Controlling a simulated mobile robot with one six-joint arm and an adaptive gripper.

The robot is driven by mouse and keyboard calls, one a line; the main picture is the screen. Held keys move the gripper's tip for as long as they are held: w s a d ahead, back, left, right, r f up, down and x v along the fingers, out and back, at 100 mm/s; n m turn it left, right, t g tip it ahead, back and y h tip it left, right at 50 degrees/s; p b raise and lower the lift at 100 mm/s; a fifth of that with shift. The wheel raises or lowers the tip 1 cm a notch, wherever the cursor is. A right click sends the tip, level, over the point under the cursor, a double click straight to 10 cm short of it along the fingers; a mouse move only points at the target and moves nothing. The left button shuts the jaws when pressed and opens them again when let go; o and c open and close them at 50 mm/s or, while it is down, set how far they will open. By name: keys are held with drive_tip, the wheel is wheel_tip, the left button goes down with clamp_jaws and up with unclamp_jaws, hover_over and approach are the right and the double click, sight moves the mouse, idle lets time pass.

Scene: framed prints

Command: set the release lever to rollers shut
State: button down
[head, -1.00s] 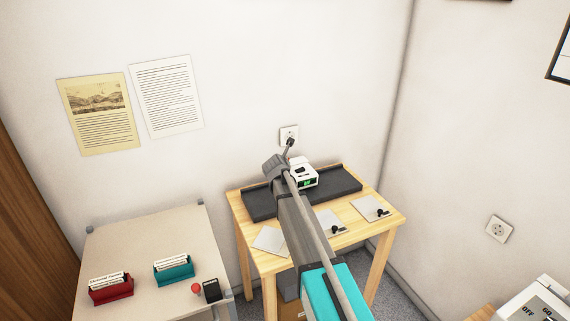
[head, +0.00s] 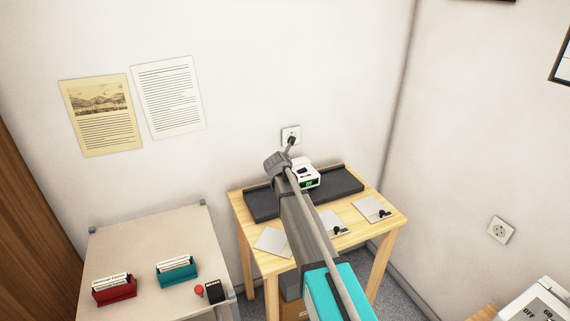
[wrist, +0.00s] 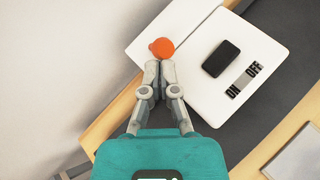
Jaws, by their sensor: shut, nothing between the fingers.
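The white machine (head: 307,180), with a small green display, stands on the dark tray-like strip on the wooden table. In the head view my arm hides the gripper and the knob.
The dark strip (head: 262,205) runs along the table (head: 372,228), with flat grey plates in front. A wall socket (head: 291,133) is behind. At left a cabinet (head: 150,240) bears red and teal card holders and a black box (head: 215,291) beside a red ball.

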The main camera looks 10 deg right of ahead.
drive_tip(key=shift+r+p, duration=0.2)
drive_tip(key=shift+p, duration=0.25)
idle(0.4)
drive_tip(key=shift+w+d+r+g+p, duration=0.2)
drive_tip(key=shift+d+g+p, duration=0.1)
drive_tip(key=shift+g+p, duration=0.2)
drive_tip(key=shift+w+a+r+n+g+p, duration=0.2)
drive_tip(key=shift+a+n+g+p, duration=0.1)
drive_tip(key=shift+a+p, duration=0.25)
